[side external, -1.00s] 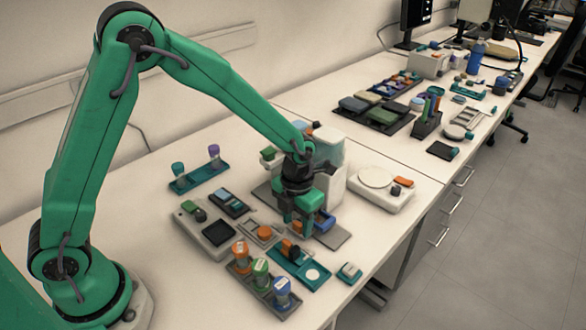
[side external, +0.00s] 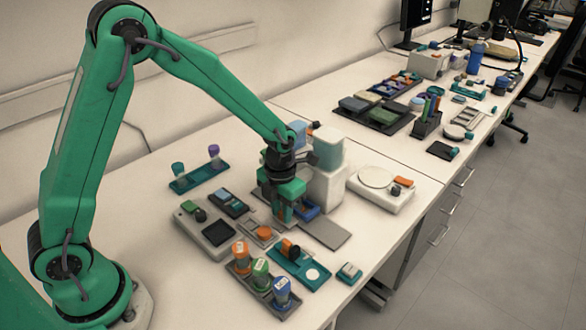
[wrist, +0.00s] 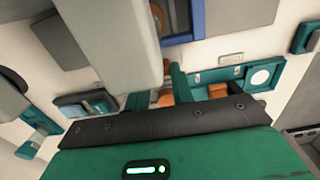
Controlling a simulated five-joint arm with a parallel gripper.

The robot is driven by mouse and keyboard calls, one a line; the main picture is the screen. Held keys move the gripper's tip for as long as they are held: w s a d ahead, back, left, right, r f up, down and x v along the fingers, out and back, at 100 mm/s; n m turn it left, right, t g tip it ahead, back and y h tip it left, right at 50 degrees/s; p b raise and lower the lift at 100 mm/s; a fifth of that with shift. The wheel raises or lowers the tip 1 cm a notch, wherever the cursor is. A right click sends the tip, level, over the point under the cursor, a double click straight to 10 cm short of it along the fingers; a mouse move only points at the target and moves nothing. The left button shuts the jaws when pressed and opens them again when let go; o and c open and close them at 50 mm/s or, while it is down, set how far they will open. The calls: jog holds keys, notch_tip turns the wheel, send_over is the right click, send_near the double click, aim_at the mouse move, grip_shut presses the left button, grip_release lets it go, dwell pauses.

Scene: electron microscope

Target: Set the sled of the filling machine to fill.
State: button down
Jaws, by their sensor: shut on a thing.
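The filling machine (side external: 322,185) has a pale body with a light blue tank on top. Its blue sled (side external: 308,208) sits on the grey base plate (side external: 327,234), left of the bare right end of that plate. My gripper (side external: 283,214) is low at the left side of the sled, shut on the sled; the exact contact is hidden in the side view. In the wrist view, a blue frame of the sled (wrist: 198,22) shows at the top, and an orange part (wrist: 165,99) shows near my gripper (wrist: 158,92). A pale column hides much of the middle.
A teal tray (side external: 300,267) with an orange-topped item and a rack (side external: 262,285) of orange, green and blue capped vials lie in front. A grey device (side external: 205,228) stands to the left. A white scale (side external: 378,188) stands to the right.

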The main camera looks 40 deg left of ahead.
jog(key=c, duration=1.2)
grip_release()
jog(key=shift+r, duration=3.95)
